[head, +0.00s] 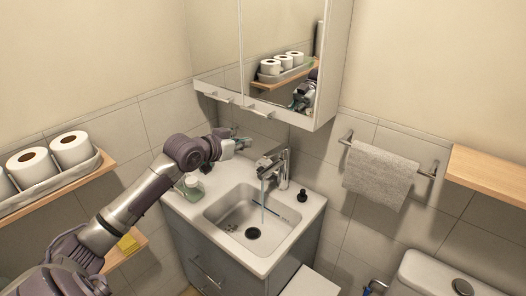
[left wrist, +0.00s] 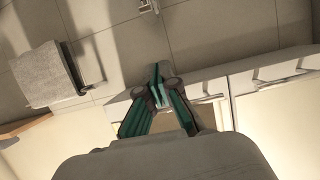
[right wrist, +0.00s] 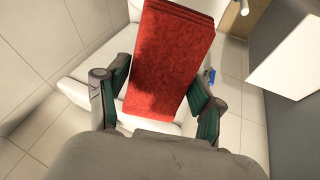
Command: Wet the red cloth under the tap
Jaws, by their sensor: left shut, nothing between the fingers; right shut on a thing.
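The red cloth (right wrist: 172,55) is a folded, flat stack between the fingers of my right gripper (right wrist: 158,92) in the right wrist view. My right gripper is shut on it; neither shows in the head view. The chrome tap (head: 277,165) stands at the back of the sink (head: 222,222) in the head view, and a thin stream of water (head: 263,192) runs from it into the basin. My left gripper (head: 238,146) is beside the tap, to its left, shut and empty. Its closed fingers (left wrist: 158,82) also show in the left wrist view.
A light green bottle (head: 193,187) stands at the counter's left, and a small black item (head: 302,196) at its right. A mirror cabinet (head: 325,72) hangs above. A grey towel (head: 380,176) hangs on a rail. The toilet (head: 425,270) is at lower right.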

